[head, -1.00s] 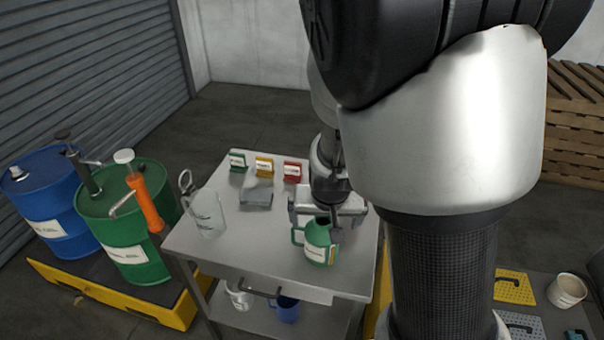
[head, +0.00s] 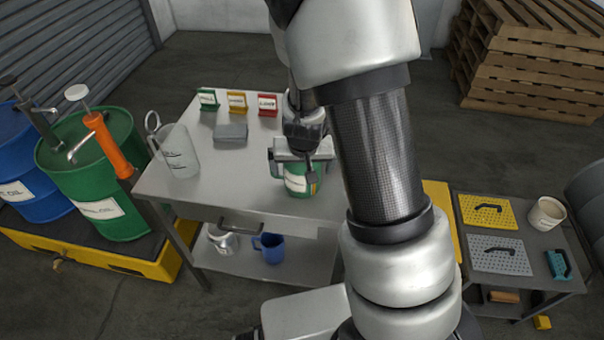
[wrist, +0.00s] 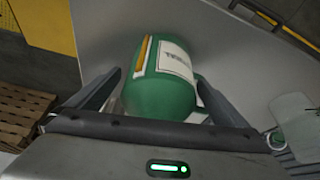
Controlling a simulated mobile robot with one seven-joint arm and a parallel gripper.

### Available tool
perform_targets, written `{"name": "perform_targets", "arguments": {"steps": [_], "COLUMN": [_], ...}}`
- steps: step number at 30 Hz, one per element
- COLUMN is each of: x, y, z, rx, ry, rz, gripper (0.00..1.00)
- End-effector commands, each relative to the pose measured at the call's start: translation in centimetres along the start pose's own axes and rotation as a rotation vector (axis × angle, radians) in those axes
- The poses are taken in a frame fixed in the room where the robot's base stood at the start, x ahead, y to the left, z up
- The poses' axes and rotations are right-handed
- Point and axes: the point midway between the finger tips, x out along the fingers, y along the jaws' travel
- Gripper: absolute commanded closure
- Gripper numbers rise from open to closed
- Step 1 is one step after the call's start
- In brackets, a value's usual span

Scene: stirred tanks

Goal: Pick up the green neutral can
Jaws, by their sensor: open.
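The green neutral can (head: 300,184) has a white label and stands on the grey metal table, near its right front part. In the wrist view the can (wrist: 163,97) lies between the two fingers of my gripper (wrist: 155,92), one finger on each side. My gripper also shows in the head view (head: 298,166), over the can and hiding its upper part. The fingers are open; a small gap shows at the left, and I cannot tell whether the right finger touches the can.
A clear jug (head: 177,152), a grey block (head: 231,134) and green, yellow and red label stands (head: 238,103) are on the table. A blue mug (head: 270,248) is on the lower shelf. Drums stand left; a side table (head: 478,227) with a white bucket (head: 546,214) stands right.

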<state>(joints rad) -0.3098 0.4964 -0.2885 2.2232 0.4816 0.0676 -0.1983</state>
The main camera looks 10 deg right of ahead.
Motion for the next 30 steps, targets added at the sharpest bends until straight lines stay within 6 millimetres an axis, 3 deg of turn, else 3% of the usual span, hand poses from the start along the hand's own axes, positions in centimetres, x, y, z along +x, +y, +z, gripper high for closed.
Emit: {"name": "perform_targets", "arguments": {"steps": [3, 11, 24, 30], "x": [1.47, 1.67, 1.65, 1.52], "y": [0.07, 0.00, 0.01, -0.01], "z": [0.02, -0.04, -0.02, -0.21], "rx": [0.002, 0.001, 0.000, 0.001], "ry": [0.001, 0.001, 0.001, 0.004], "rz": [0.001, 0.000, 0.000, -0.001], "gripper": [0.02, 0.02, 0.72, 0.72]}}
